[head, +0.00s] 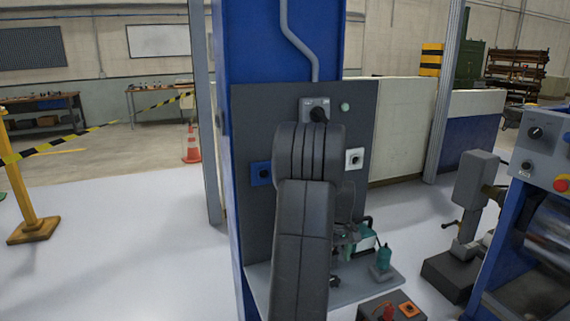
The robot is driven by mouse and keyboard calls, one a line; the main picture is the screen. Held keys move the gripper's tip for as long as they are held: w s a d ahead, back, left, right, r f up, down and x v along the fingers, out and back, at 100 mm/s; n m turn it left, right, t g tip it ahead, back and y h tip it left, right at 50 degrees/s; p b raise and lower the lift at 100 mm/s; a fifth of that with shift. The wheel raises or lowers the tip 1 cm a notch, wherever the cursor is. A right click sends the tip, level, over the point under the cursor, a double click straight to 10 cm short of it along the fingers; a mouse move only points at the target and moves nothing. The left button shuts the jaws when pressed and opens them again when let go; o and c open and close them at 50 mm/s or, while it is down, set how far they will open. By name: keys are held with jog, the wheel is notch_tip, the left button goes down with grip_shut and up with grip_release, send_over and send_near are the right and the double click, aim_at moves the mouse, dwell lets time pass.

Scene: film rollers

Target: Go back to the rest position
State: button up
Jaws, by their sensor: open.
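My dark grey arm stands upright in the middle of the head view and covers part of the panel. My gripper (346,241) shows only in part, just right of the arm's forearm, above the grey shelf. It is open; its fingertips are small and hard to make out. I see nothing held between them. A teal item with a dark handle (363,238) is close behind it; I cannot tell whether they touch.
A dark panel (255,125) on a blue column (270,40) carries switches and a knob. A control box (392,306) is below. A blue roller machine (540,190) is at right.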

notch_tip(320, 180, down, 8)
jog(key=shift+r, duration=0.3)
